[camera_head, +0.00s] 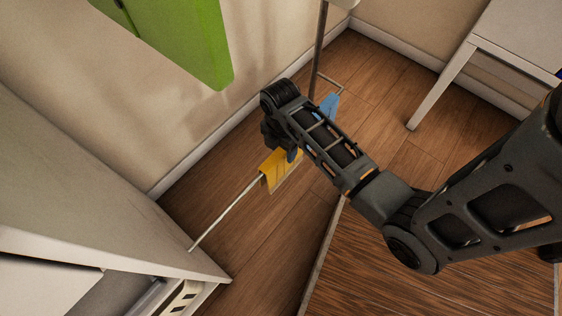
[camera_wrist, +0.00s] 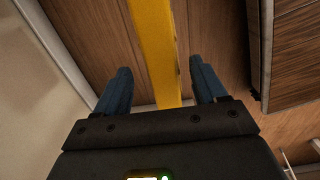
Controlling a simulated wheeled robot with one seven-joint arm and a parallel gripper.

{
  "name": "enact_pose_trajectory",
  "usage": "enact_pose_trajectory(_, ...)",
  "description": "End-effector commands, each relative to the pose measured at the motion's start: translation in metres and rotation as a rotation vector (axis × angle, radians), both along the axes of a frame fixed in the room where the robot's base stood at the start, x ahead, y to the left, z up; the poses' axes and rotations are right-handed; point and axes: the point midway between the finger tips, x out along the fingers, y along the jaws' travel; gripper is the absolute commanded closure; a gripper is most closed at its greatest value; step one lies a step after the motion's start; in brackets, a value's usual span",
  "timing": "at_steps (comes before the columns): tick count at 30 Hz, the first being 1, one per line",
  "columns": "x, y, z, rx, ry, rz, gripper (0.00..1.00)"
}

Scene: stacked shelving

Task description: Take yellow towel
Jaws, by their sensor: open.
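The yellow towel (camera_head: 277,172) hangs over a thin pale rod (camera_head: 225,211) in the head view, beside and partly behind the end of my arm. In the wrist view the yellow towel (camera_wrist: 157,50) is a narrow upright strip running down between my two fingers. My gripper (camera_wrist: 159,82) is open, with one blue-grey finger on each side of the strip and a gap on both sides. In the head view my gripper (camera_head: 283,153) is largely hidden by my own wrist.
A blue cloth (camera_head: 328,107) hangs on another rod behind my arm. A green panel (camera_head: 187,38) is on the wall above. A white shelf unit (camera_head: 100,225) stands at the left, a white table (camera_head: 505,45) at the upper right. The wooden floor (camera_head: 385,80) between is clear.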

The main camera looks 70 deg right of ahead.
Motion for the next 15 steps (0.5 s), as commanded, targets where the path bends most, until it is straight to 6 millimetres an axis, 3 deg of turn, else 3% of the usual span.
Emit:
enact_pose_trajectory(1,-0.002,-0.001,-0.013,0.001,0.002,-0.001,0.29)
enact_pose_trajectory(6,-0.003,-0.001,-0.035,0.0,0.001,0.001,0.29)
enact_pose_trajectory(15,-0.003,-0.001,-0.036,0.0,0.0,0.001,0.31)
